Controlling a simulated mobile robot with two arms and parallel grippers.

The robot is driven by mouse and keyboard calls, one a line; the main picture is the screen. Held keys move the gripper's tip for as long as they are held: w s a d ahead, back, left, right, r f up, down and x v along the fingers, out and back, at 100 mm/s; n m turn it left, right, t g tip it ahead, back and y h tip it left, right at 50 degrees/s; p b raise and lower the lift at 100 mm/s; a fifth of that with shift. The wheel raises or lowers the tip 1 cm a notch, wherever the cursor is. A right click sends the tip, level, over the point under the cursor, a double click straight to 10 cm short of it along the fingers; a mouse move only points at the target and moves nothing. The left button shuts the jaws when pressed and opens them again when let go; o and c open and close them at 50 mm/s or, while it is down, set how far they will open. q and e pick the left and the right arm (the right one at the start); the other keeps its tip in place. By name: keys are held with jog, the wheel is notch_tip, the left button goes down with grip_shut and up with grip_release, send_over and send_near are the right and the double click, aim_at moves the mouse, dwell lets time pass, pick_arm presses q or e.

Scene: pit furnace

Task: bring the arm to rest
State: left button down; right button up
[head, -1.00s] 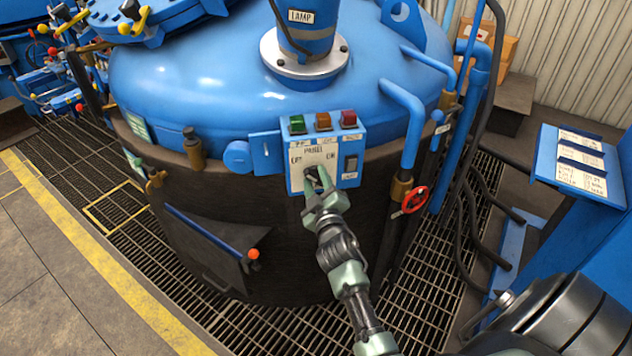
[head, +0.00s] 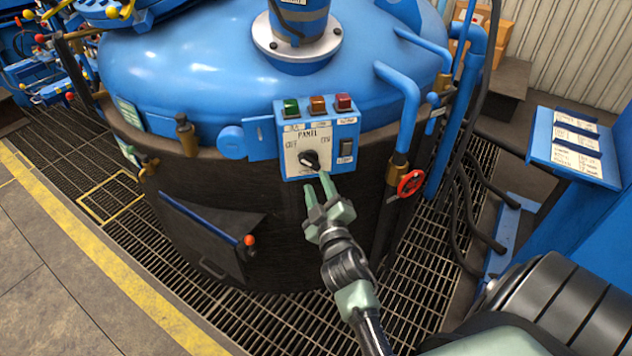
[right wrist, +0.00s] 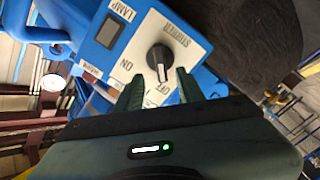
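My right gripper (head: 319,192) is in front of the blue panel box (head: 288,128) on the side of the furnace (head: 240,72). Its two fingers are apart with nothing between them, just below the black knob (head: 309,159). In the right wrist view the gripper (right wrist: 155,90) also shows open, with the knob (right wrist: 159,60) ahead of its fingertips and apart from them. The knob sits on a white plate marked PANEL, with OFF and ON at its sides. My left gripper is not in view.
A blue label stand (head: 575,146) is farther right. Grating (head: 265,320) covers the floor.

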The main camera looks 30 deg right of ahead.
dwell(0.4)
jog(key=s+a+f+g+y, duration=0.15)
jog(key=a+f, duration=0.25)
jog(key=f, duration=0.6)
jog(key=s+a+f+g+y, duration=0.1)
jog(key=a+f+g+y, duration=0.15)
jog(key=f, duration=0.85)
jog(key=s+a+f+g+y, duration=0.1)
jog(key=s+a+f+g, duration=0.15)
jog(key=s+f, duration=0.4)
jog(key=s+a+f+g+y, duration=0.1)
jog(key=s+a+f, duration=0.2)
jog(key=f, duration=0.6)
jog(key=s+f+g, duration=0.2)
jog(key=s+f, duration=0.3)
jog(key=s, duration=0.6)
jog(key=s+f+m+g, duration=0.1)
jog(key=s+f+g, duration=0.2)
jog(key=s+f, duration=0.3)
jog(key=s+d+f+m+g, duration=0.1)
jog(key=s+f+g, duration=0.2)
jog(key=s, duration=1.3)
notch_tip(320, 180, down, 4)
jog(key=shift+s+r+y, duration=0.2)
jog(key=shift+r+y, duration=0.05)
jog(key=shift+y, duration=0.15)
jog(key=shift+d, duration=0.1)
